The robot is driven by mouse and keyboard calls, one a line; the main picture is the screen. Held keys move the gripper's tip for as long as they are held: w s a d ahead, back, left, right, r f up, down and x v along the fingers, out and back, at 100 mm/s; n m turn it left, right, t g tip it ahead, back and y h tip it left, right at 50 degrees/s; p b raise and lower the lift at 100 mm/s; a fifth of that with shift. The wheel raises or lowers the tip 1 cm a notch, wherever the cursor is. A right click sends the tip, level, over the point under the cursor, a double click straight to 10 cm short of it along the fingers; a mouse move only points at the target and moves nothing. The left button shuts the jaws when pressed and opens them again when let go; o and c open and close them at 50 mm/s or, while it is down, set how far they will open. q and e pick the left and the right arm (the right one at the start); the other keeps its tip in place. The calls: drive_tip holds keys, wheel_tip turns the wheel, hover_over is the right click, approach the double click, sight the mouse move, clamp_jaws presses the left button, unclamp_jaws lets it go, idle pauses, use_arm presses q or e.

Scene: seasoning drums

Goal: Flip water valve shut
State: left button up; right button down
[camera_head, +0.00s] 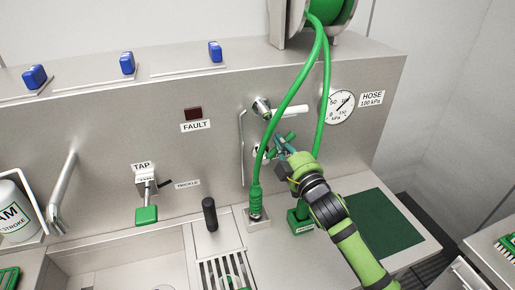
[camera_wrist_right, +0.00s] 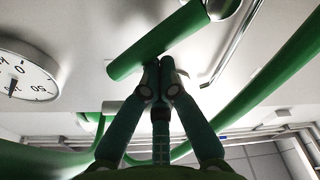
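A green-handled lever (camera_wrist_right: 155,42) with a metal hub runs diagonally across the upper part of the right wrist view. In the head view it is on the steel back panel behind the green hose, partly covered by hose and gripper. My right gripper (camera_wrist_right: 160,66) has its fingertips together, right at the lever's lower edge; I cannot tell whether they touch it. In the head view the right gripper (camera_head: 281,146) is at the panel, just right of the hose. A second valve (camera_head: 262,107) with a white lever (camera_head: 290,111) pointing right sits above it. My left gripper is not in view.
The green hose (camera_head: 284,104) hangs from a reel (camera_head: 332,10) close to the gripper. A pressure gauge (camera_head: 338,107) is at the right. A green mat (camera_head: 384,224) lies bare on the counter.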

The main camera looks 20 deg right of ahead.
drive_tip(key=shift+d+f+m+t+h, duration=0.1)
drive_tip(key=shift+d+f+m+h, duration=0.35)
drive_tip(key=shift+m, duration=1)
drive_tip(key=shift+d+f+m+t+h, duration=0.15)
drive_tip(key=shift+d+f+m, duration=0.55)
drive_tip(key=shift+m, duration=0.8)
drive_tip(key=shift+d+f+m+t+h, duration=0.1)
drive_tip(key=shift+d+f+m+h, duration=0.45)
drive_tip(key=shift+m, duration=0.9)
drive_tip(key=shift+a+f+y, duration=0.1)
drive_tip(key=shift+f+y, duration=0.05)
drive_tip(key=shift+y, duration=0.1)
drive_tip(key=r+p, duration=0.1)
drive_tip(key=r, duration=0.1)
drive_tip(key=w+r+p, duration=0.1)
drive_tip(key=r+p, duration=0.1)
drive_tip(key=shift+r, duration=0.2)
drive_tip(key=shift+s+f+b, duration=0.4)
drive_tip(key=shift+s+f, duration=0.25)
drive_tip(key=shift+s, duration=0.15)
drive_tip(key=b, duration=0.3)
approach(292, 136)
drive_tip(key=shift+s+f+p, duration=0.15)
drive_tip(key=shift+p, duration=0.15)
